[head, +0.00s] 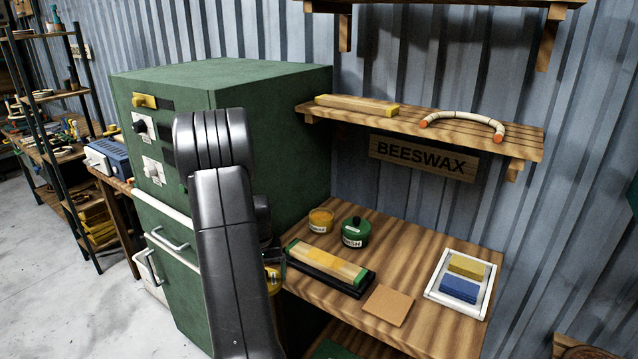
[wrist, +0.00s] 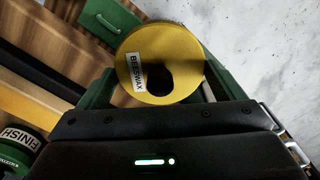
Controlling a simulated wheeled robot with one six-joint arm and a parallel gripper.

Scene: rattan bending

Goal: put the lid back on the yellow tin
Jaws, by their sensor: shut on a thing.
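The yellow tin (head: 320,221) stands on the wooden bench beside the green cabinet. It has no lid on, and its amber contents show; a pale label is on its front. My gripper (wrist: 158,88) is shut on the round yellow lid (wrist: 141,84), which bears a BEESWAX label and has a dark patch at its middle. In the head view my arm hides most of the gripper; a bit of the lid (head: 273,283) shows beside it, at the bench's left edge. The lid is apart from the tin. The tin is not seen in the wrist view.
A green lidded tin (head: 355,232), labelled FINISH in the wrist view (wrist: 20,146), stands right of the yellow tin. A long block in a black holder (head: 328,267) lies in front. A tan sheet (head: 388,305) and white tray (head: 435,290) lie rightward. A shelf (head: 520,143) overhangs the bench.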

